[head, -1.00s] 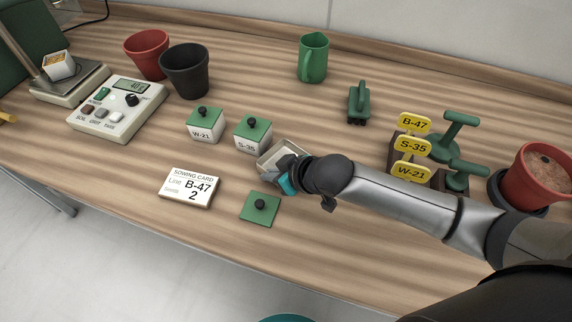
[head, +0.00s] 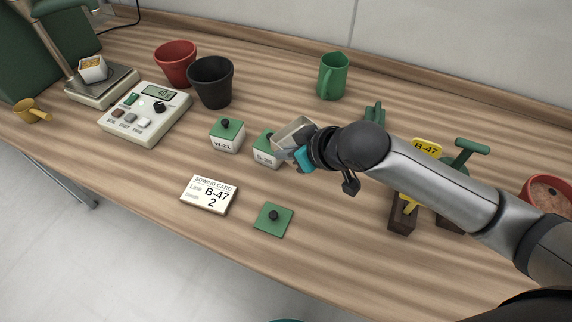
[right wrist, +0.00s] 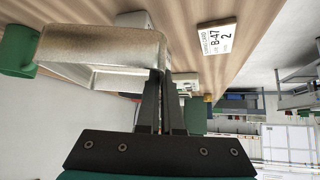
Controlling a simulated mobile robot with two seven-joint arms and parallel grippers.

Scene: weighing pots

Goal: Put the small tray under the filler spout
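The small tray (head: 294,130) is a pale metal, open tray. My right gripper (head: 303,152) is shut on its wall and holds it tilted above the table, overlapping the S-35 box in the head view. In the right wrist view the tray (right wrist: 110,50) extends left from the closed fingers (right wrist: 160,85). At the far left stands a green machine (head: 32,68) with a beige column (head: 52,38), probably the filler. Its spout cannot be made out. A white box with yellowish contents (head: 93,68) sits on the scale plate (head: 105,88) beside the column. My left gripper is not in view.
A control panel (head: 145,115), W-21 box (head: 226,137), S-35 box (head: 266,152), sowing card (head: 209,195) and green lid (head: 273,219) are on the table. Red (head: 176,62) and black (head: 211,82) pots stand behind. A yellow scoop (head: 32,111) lies at left. The front middle is bare.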

